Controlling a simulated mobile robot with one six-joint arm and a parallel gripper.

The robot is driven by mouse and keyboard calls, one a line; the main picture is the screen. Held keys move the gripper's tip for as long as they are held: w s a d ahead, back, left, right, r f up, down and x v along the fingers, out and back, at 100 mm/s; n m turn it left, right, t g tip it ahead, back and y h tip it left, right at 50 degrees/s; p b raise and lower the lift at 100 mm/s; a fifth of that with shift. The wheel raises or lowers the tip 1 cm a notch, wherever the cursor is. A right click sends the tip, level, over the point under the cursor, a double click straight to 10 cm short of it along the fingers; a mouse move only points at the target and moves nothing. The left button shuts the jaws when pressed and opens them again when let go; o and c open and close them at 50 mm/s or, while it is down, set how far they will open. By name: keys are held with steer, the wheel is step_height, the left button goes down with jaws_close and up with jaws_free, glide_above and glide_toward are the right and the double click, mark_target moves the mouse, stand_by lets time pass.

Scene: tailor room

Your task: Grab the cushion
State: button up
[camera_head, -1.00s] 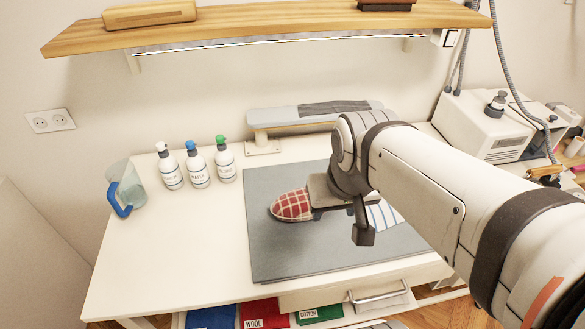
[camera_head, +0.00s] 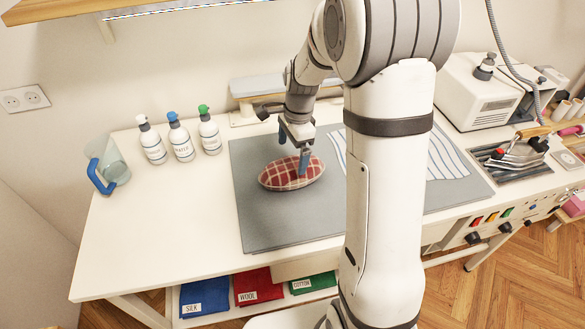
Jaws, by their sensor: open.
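The cushion (camera_head: 277,175) is an oval red plaid pad. It lies on the grey mat (camera_head: 262,223) on the white table. My gripper (camera_head: 294,157) points down at the right part of the cushion. Its blue-grey fingers are open: one is in front of the cushion's right part, the other near its far edge. I cannot tell whether they touch it. My arm hides part of the mat to the right.
Three pump bottles (camera_head: 182,142) and a clear jug (camera_head: 108,164) with a blue handle stand on the left of the table. A striped cloth (camera_head: 445,160) lies on the mat at the right. A small ironing board (camera_head: 258,86) is behind. Folded cloths (camera_head: 258,287) lie below.

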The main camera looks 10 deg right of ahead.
mark_target(294, 162)
step_height(294, 162, down, 8)
steer(key=shift+s+r+p, duration=0.1)
steer(key=shift+r+p, duration=0.05)
steer(key=shift+p, duration=0.55)
steer(key=shift+c, duration=0.4)
steer(key=c, duration=1.1)
steer(key=shift+r, duration=0.1)
